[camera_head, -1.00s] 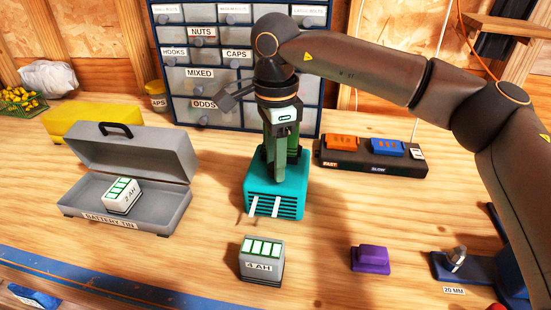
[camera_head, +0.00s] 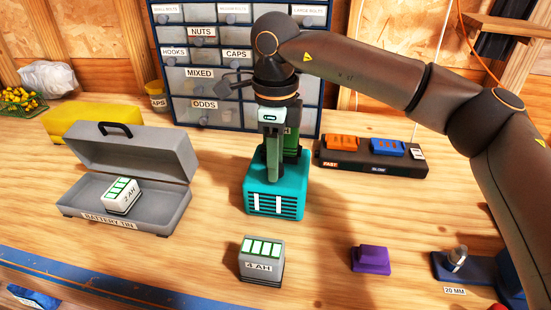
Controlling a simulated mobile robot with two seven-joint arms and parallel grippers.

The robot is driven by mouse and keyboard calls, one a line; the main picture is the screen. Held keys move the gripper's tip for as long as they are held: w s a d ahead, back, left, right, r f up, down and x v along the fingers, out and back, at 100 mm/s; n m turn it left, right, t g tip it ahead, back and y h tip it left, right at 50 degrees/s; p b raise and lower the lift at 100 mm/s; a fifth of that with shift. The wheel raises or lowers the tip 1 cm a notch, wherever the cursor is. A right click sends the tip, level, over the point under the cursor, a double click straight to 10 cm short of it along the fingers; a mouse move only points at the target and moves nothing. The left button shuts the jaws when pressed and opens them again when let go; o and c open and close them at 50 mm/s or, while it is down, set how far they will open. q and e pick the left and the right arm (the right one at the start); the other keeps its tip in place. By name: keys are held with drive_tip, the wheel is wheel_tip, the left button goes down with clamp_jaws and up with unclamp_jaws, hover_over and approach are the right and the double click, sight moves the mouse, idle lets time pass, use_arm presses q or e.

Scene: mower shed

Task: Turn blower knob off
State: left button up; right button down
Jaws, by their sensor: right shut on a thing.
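The blower is a teal box (camera_head: 262,204) with a slotted front, standing on the bench at the middle. My right gripper (camera_head: 274,178) points down at the top of the blower and is shut there. Its fingers hide the blower knob, so I cannot see the knob's setting. A green part with a partly covered label (camera_head: 291,142) shows just behind the fingers. My left gripper is not in view.
An open grey battery tin (camera_head: 178,205) stands left with a 2 AH battery (camera_head: 121,196) inside. A 4 AH battery (camera_head: 261,262) and a purple block (camera_head: 370,260) are in front. A charger strip (camera_head: 350,159) and drawer cabinet (camera_head: 215,120) are behind.

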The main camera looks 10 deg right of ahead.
drive_tip(key=shift+c, duration=2.2)
unclamp_jaws()
wheel_tip(320, 180, up, 13)
drive_tip(key=shift+f+p, duration=0.2)
drive_tip(key=shift+p, duration=0.25)
